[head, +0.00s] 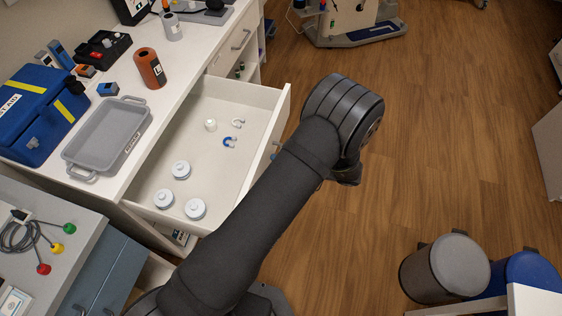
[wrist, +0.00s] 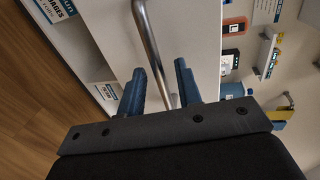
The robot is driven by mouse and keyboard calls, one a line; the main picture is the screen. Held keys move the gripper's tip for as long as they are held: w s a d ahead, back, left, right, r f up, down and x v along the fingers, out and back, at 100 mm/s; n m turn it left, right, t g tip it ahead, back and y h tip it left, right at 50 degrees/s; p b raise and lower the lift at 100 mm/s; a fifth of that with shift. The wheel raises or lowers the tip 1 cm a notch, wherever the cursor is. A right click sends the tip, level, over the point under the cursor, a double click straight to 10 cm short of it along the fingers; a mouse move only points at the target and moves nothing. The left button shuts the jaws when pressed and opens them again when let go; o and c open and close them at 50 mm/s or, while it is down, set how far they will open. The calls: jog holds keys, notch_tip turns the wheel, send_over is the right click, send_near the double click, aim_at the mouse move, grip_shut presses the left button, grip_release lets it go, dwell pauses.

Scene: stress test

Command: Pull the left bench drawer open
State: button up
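In the head view, a white bench drawer (head: 246,95) stands pulled out from the white bench. In the wrist view, a bar-shaped metal handle (wrist: 149,35) runs across a white front. My gripper (wrist: 160,78) has its two blue fingers apart, one on each side of the handle's line. I cannot tell whether either finger touches the bar. My arm hides the gripper and most of the drawer front in the head view.
On the bench are a grey tray (head: 107,135), a blue first-aid case (head: 40,112) and an orange-brown cylinder (head: 150,68). Another drawer with a handle (head: 240,40) is beyond the open one. Bins (head: 445,268) stand at lower right; the wood floor between is clear.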

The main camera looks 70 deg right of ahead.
jog(key=v, duration=1.7)
jog(key=shift+s, duration=0.2)
jog(key=x, duration=1.7)
jog(key=shift+w, duration=0.3)
jog(key=v, duration=1.7)
jog(key=shift+s, duration=0.3)
jog(key=shift+x, duration=9.2)
